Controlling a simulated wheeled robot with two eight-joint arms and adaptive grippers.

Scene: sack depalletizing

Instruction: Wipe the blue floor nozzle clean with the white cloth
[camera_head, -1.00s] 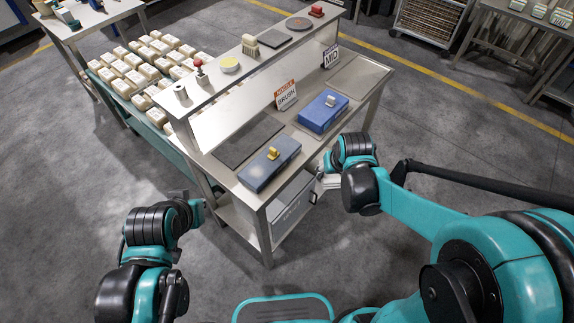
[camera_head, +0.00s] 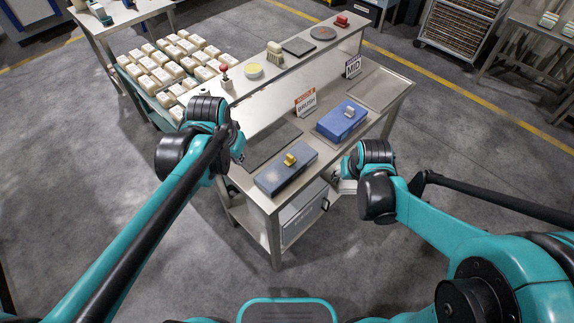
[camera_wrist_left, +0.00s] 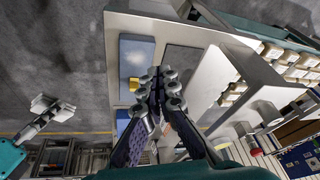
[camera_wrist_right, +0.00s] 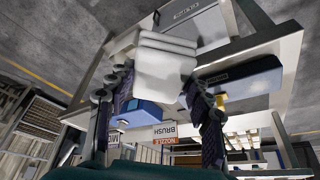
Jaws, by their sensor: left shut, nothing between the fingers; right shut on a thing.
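Two blue nozzle blocks lie on the workbench (camera_head: 323,158). The nearer, duller blue block (camera_head: 272,184) has a yellow neck; the farther, brighter blue block (camera_head: 335,125) has a pale grey neck. My right gripper (camera_wrist_right: 158,84) is shut on a folded white cloth (camera_wrist_right: 165,66), at the bench's front edge. The cloth shows only partly in the head view (camera_head: 347,187). My left gripper (camera_head: 239,156) is shut and empty over the bench's left end, left of the yellow-necked block. Its closed fingers (camera_wrist_left: 158,88) show in the left wrist view; the block (camera_wrist_left: 136,55) is apart from them.
A dark mat (camera_head: 270,147) lies behind the near block. The raised shelf holds a yellow round pad (camera_head: 253,71), a brush (camera_head: 275,55) and a red-topped piece (camera_head: 225,76). Several sacks (camera_head: 180,60) lie behind.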

